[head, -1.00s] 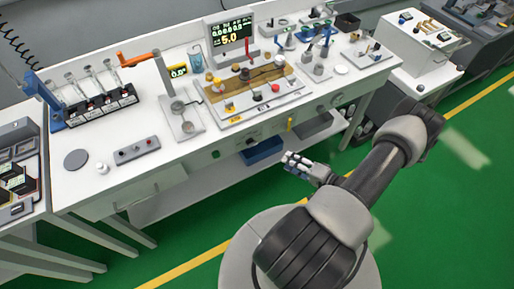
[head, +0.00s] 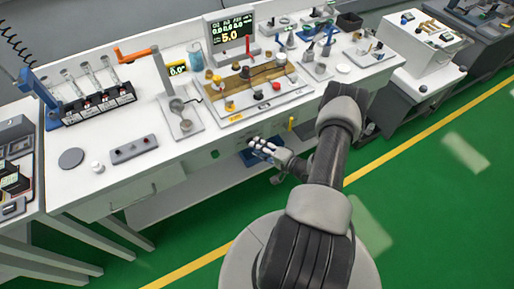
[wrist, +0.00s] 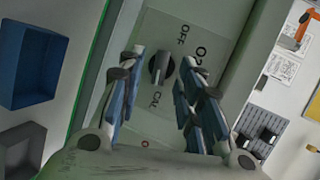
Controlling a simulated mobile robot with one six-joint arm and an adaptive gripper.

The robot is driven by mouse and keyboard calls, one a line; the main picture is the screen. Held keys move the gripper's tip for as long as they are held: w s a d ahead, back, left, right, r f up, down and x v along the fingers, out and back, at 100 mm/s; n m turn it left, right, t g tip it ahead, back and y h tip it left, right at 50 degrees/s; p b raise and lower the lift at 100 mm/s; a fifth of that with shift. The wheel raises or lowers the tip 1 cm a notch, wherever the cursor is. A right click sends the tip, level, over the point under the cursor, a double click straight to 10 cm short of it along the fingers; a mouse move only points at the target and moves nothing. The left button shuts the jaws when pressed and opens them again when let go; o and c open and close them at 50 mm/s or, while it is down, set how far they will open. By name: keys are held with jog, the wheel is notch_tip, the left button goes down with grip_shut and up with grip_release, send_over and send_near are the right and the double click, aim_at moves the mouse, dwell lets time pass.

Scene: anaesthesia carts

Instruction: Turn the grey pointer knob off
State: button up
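The grey pointer knob (wrist: 162,68) sits on a pale green front panel in the wrist view, between the printed words OFF above right and CAL below. Its long axis runs roughly along the CAL side, but the exact pointer end is hard to tell. My gripper (wrist: 166,92) is open and empty, with one finger on each side of the knob in that view. The fingers appear still short of the knob. In the head view my gripper (head: 262,147) is at the front face of the white bench, where I cannot make out the knob clearly.
A blue bin (wrist: 32,62) and a grey bin (wrist: 24,150) lie on the shelf below. The bench top (head: 215,141) carries a display (head: 230,37), a wooden board and several small instruments. Green floor is free in front of the bench.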

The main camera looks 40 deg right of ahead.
jog(key=shift+w+f, duration=0.15)
jog(key=shift+w, duration=0.55)
jog(key=shift+c, duration=0.4)
jog(key=shift+s+a+f, duration=0.1)
grip_shut()
